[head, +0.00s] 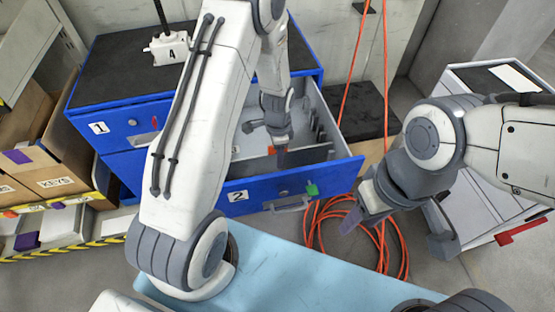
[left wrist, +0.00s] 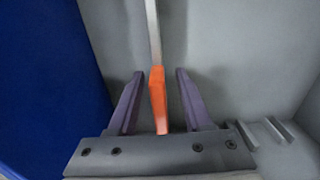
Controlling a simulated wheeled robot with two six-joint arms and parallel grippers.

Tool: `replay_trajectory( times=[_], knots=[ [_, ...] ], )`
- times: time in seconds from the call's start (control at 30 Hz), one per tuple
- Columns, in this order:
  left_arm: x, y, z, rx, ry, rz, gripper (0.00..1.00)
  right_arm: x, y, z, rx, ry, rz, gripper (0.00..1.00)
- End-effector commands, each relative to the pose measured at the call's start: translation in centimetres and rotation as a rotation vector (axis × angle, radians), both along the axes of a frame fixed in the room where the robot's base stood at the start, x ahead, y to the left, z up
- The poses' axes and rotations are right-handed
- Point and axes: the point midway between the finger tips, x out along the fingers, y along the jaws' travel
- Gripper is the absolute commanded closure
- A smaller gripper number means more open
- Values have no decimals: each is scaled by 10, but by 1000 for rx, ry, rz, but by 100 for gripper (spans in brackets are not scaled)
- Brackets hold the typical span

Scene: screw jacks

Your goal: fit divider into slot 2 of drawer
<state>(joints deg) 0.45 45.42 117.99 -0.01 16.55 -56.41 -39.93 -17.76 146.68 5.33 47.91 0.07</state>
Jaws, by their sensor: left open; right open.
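The blue cabinet's drawer 2 (head: 285,190) is pulled open. My left gripper (head: 279,155) reaches down into it. In the left wrist view, the divider (left wrist: 153,30) shows as a thin, pale upright edge with an orange tab (left wrist: 158,98) at its near end. The tab lies between the open fingers of my left gripper (left wrist: 160,75), with a gap on each side. In the head view, the orange tab (head: 271,150) shows beside the fingers. The arm hides part of the drawer. My right gripper (head: 365,213) is open and empty, outside the drawer at the right.
Pale ribs (left wrist: 268,132) stand on the drawer floor in the left wrist view. An orange cable (head: 325,235) is coiled on the floor. Shelves with boxes (head: 60,185) stand left, a white cabinet (head: 490,80) right.

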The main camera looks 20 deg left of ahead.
Motion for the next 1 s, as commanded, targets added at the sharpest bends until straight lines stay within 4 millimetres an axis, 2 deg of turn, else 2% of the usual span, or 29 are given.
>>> replay_trajectory(
  times=[0.03,0.07,0.1,0.17,0.2,1.0],
  knots=[
    [0,0,0,0,0,0,50,0,0,0,0,0,0,50],
    [0,0,0,0,0,0,58,0,0,0,0,0,0,50],
    [0,0,0,0,0,0,73,0,0,0,0,0,0,50],
    [0,0,0,0,0,0,96,0,0,0,0,0,0,50],
    [0,0,0,0,0,0,100,0,0,0,0,0,0,50],
    [0,0,1,0,0,0,100,0,0,0,0,0,0,50]
  ],
)
